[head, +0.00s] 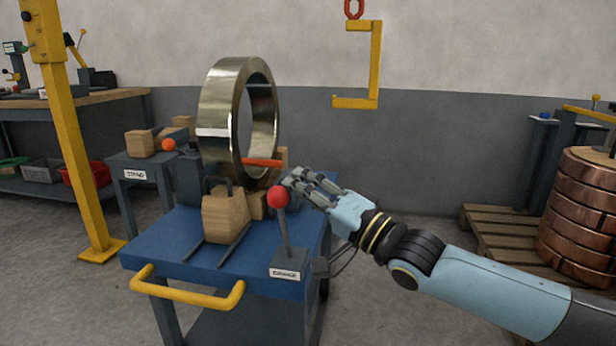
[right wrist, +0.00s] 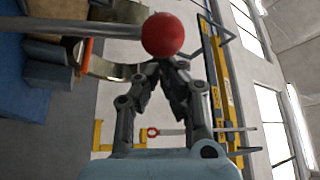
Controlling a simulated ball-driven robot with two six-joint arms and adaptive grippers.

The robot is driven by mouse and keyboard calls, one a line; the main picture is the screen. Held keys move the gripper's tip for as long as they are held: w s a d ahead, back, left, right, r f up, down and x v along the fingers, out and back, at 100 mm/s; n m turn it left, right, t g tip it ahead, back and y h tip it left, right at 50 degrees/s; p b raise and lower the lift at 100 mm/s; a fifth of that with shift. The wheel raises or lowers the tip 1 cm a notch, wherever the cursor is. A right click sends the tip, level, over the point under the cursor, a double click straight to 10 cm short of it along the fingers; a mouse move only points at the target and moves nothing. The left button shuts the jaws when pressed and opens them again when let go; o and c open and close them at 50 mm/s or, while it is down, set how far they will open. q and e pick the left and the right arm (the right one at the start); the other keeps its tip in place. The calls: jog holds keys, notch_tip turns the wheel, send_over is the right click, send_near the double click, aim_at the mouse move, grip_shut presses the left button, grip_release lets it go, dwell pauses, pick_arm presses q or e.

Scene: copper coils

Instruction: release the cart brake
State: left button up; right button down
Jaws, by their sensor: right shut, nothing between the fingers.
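The brake lever is a grey rod with a red ball knob (head: 278,197), rising from a labelled grey base (head: 289,263) at the front right corner of the blue cart (head: 180,262). The lever leans slightly to the left in the head view. My right gripper (head: 293,182) is shut and empty, its fingertips close beside the knob at upper right. In the right wrist view the red knob (right wrist: 163,35) is just past the closed fingertips (right wrist: 165,64); whether they touch it I cannot tell. My left gripper is not in view.
A large metal coil (head: 212,115) stands upright on the cart between wooden blocks (head: 226,216). A yellow handle (head: 190,300) runs along the cart's front. A yellow C-hook (head: 376,65) hangs behind. Copper coils (head: 580,215) stand on a pallet at right. A yellow post (head: 70,140) stands left.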

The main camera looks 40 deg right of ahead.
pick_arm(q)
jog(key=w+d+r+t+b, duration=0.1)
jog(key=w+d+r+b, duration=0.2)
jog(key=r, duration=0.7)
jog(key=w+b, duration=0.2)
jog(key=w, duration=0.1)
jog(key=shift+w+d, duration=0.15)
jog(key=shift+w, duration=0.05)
pick_arm(e)
jog(key=s+a+f+n+y, duration=0.4)
jog(key=s+a+n+y, duration=0.1)
jog(key=n, duration=0.4)
jog(key=shift+s+a, duration=0.25)
jog(key=shift+a, duration=0.4)
jog(key=shift+f, duration=0.15)
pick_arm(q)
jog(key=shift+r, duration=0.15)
